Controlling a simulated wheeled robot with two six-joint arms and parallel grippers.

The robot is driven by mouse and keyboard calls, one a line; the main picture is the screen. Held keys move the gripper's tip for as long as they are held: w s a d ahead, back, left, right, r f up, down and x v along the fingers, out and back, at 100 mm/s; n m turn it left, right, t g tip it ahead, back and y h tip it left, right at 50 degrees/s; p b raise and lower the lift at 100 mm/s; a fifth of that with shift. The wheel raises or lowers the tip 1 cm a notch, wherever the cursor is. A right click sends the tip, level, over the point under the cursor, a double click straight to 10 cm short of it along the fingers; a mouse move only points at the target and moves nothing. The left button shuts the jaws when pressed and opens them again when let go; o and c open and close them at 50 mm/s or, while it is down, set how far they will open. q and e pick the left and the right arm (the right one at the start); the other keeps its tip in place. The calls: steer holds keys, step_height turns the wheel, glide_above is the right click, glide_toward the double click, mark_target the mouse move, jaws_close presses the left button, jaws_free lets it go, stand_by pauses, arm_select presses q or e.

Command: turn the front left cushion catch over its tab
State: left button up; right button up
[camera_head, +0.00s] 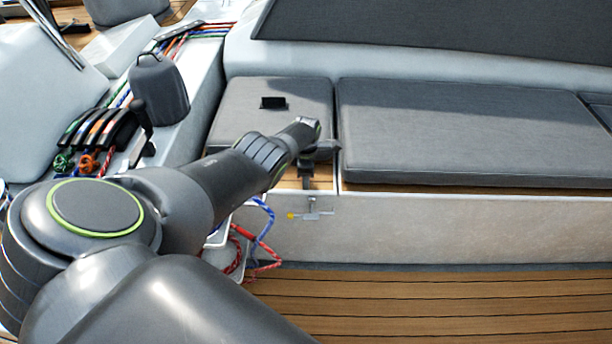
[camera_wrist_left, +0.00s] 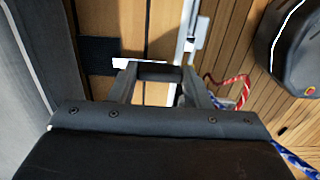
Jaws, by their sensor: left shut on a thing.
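My left gripper (camera_head: 306,178) reaches down at the front edge of the left seat cushion (camera_head: 228,108). In the left wrist view its fingers (camera_wrist_left: 157,78) are shut on a small dark bar (camera_wrist_left: 156,72), which looks like the cushion catch, above the wooden strip (camera_wrist_left: 130,25). The fingers hide part of the catch. A flat black tab (camera_wrist_left: 97,55) lies on the wood beside the cushion, to the left of the fingers and apart from the dark bar. My right gripper is in neither view.
A metal fitting (camera_head: 313,209) with a yellow knob (camera_head: 291,216) sits on the white seat front just below. Blue rope (camera_head: 266,220) and red rope (camera_head: 262,265) hang to its left. A long cushion (camera_head: 450,135) lies to the right. The teak floor (camera_head: 450,305) is clear.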

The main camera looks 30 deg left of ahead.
arm_select(q)
steer(key=o, duration=1)
steer(key=shift+r, duration=0.1)
steer(key=shift+r+p, duration=0.5)
steer(key=shift+p, duration=0.05)
steer(key=shift+r+p, duration=5)
steer(key=shift+r, duration=3.15)
